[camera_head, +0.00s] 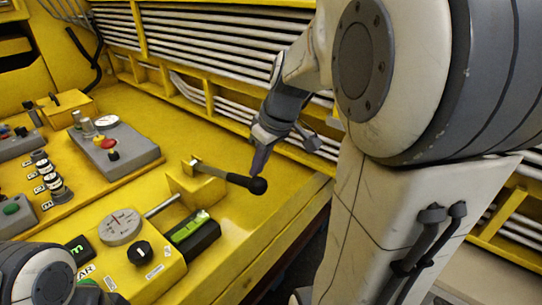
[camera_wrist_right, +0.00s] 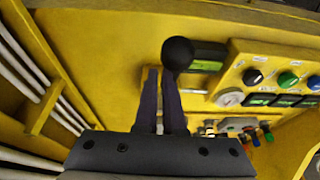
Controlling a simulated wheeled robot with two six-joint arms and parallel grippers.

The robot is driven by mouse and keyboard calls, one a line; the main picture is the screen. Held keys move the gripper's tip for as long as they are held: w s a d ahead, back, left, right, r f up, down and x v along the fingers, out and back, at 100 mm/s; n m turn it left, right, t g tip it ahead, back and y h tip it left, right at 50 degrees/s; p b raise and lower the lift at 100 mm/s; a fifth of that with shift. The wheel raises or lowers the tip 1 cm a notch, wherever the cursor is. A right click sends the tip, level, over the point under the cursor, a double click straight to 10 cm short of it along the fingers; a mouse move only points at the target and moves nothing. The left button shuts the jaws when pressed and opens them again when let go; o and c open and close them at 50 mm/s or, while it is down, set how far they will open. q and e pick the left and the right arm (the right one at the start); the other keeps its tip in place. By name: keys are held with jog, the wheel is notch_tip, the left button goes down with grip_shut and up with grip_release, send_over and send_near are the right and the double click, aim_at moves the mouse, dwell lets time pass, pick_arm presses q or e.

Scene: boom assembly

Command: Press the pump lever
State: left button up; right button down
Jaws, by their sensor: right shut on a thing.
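The pump lever is a dark rod ending in a round black knob (camera_head: 257,185). It sticks out to the right from a yellow bracket (camera_head: 196,186) on the yellow console. My right gripper (camera_head: 259,167) reaches down from above, with its fingertips at the rod close to the knob. In the right wrist view the black knob (camera_wrist_right: 178,52) shows at the tips of the two purple fingers (camera_wrist_right: 161,82), and the rod is mostly hidden. The right gripper is shut on the lever. My left gripper is not in view; only part of my arm shows at lower left.
A gauge (camera_head: 121,227) and a black dial (camera_head: 139,253) sit on a yellow box near the lever, beside a green-lit display (camera_head: 192,230). A grey box with a red button (camera_head: 108,143) stands farther back. White pipes (camera_head: 215,48) line the back. The console edge lies right of the lever.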

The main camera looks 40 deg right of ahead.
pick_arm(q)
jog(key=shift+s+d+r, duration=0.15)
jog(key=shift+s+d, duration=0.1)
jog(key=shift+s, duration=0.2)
pick_arm(e)
jog(key=s+d+r, duration=0.1)
jog(key=s+r, duration=0.2)
jog(key=s, duration=0.2)
jog(key=shift+d+r, duration=0.3)
jog(key=shift+d, duration=0.05)
dwell(1.3)
